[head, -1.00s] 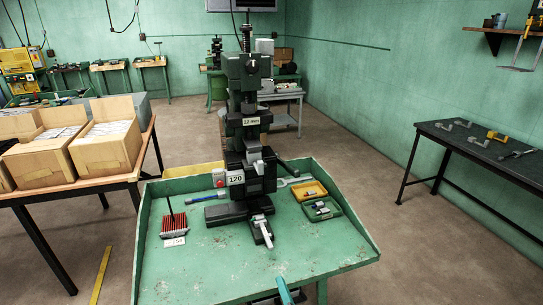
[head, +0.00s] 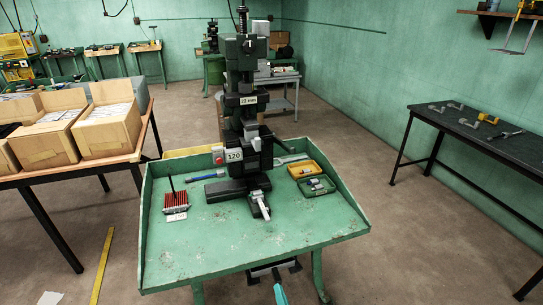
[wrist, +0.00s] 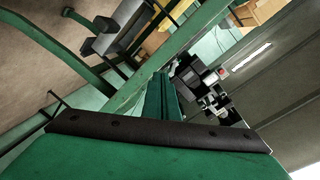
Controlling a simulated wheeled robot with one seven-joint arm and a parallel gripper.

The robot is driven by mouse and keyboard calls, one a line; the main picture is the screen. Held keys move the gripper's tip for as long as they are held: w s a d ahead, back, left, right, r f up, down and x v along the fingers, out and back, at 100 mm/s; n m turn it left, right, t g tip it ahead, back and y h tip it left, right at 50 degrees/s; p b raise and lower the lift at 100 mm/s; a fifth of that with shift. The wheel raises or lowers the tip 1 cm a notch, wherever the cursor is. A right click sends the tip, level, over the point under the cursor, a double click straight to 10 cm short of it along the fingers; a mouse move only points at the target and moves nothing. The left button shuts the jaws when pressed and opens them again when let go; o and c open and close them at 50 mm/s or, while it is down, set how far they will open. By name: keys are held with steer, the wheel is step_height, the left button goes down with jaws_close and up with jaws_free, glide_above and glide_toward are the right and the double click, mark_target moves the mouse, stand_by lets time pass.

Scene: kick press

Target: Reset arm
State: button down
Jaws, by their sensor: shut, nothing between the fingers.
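The kick press (head: 248,120) stands upright at the back of the green bench (head: 280,238), with its labels "120" and "12 mm" facing me. It also shows tilted in the wrist view (wrist: 187,75). My teal gripper (head: 277,272) is low at the bottom of the head view, before the bench's front edge and clear of the press. In the wrist view my gripper's green fingers (wrist: 160,80) are together and empty. A dark pedal-like bracket (head: 262,269) is below the bench front, close behind the gripper in the picture; I cannot tell whether they touch.
Left is a table with cardboard boxes (head: 105,140). A dark table (head: 480,140) stands right. Floor between bench and dark table is clear.

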steer(key=s+d+f+n+g+h, duration=0.1)
steer(key=s+f+n+g+h, duration=0.2)
steer(key=s, duration=2.1)
steer(key=s+a+r+n+t, duration=0.1)
steer(key=s+a+r+n, duration=0.1)
steer(key=s+r, duration=0.5)
steer(key=s+a+r+n+t+h, duration=0.1)
steer(key=s+a+r+n, duration=0.1)
steer(key=s+r, duration=0.6)
steer(key=shift+s+r+n, duration=0.25)
steer(key=shift+s+n, duration=0.15)
steer(key=shift+s, duration=0.85)
steer(key=shift+w, duration=0.1)
